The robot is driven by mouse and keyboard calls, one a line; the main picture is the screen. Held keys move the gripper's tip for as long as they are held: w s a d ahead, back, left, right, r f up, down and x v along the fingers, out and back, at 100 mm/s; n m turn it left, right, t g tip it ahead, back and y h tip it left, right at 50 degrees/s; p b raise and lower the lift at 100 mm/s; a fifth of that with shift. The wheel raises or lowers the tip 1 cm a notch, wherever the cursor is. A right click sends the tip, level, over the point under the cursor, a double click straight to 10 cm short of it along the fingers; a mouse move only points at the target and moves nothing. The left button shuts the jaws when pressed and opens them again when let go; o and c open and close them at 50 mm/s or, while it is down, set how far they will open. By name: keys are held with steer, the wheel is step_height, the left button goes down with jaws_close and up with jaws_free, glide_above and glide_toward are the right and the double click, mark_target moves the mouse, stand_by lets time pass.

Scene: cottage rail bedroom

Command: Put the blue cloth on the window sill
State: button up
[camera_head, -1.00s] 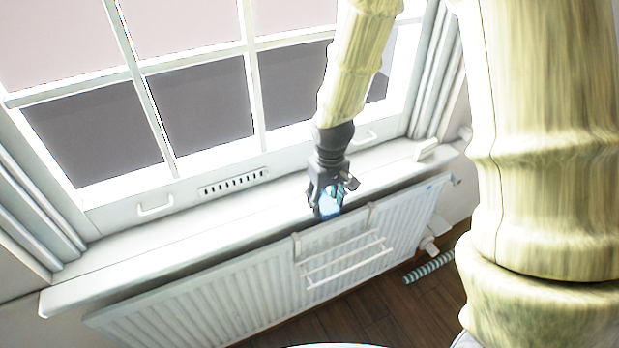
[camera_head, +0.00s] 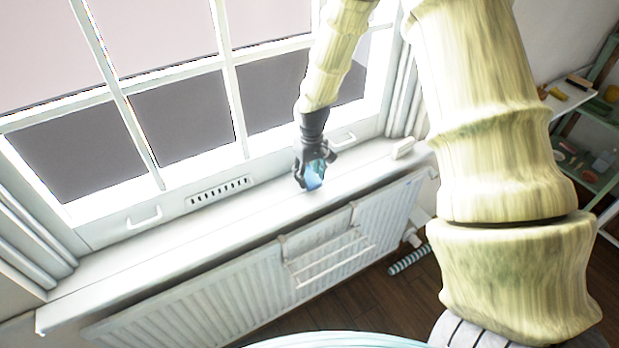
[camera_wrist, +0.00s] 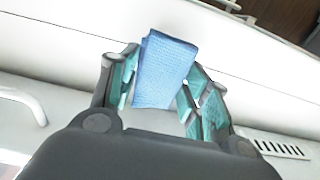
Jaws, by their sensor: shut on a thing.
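The blue cloth (camera_wrist: 165,70) is folded into a small rectangle and held between the fingers of my gripper (camera_wrist: 160,88) in the wrist view. In the head view my gripper (camera_head: 311,172) is at the white window sill (camera_head: 240,212), over its right half, with the blue cloth (camera_head: 315,176) at its fingertips. The sill also shows behind the cloth in the wrist view (camera_wrist: 60,50). I cannot tell whether the cloth touches the sill.
A small white block (camera_head: 403,148) sits at the sill's right end. A white radiator (camera_head: 230,295) with a small rack (camera_head: 330,257) is below the sill's front edge. The sill left of my gripper is clear. Shelves with small items (camera_head: 590,150) stand at the right.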

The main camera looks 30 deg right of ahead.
mark_target(310, 174)
steer(key=shift+f+p, duration=0.5)
steer(key=shift+f, duration=0.8)
steer(key=shift+f, duration=0.15)
steer(key=o, duration=0.9)
steer(key=shift+s+r+b, duration=0.15)
steer(key=shift+r+b, duration=0.85)
steer(key=shift+r, duration=2.1)
steer(key=shift+s+r+b, duration=0.1)
steer(key=shift+r+b, duration=0.85)
steer(key=shift+r, duration=2.1)
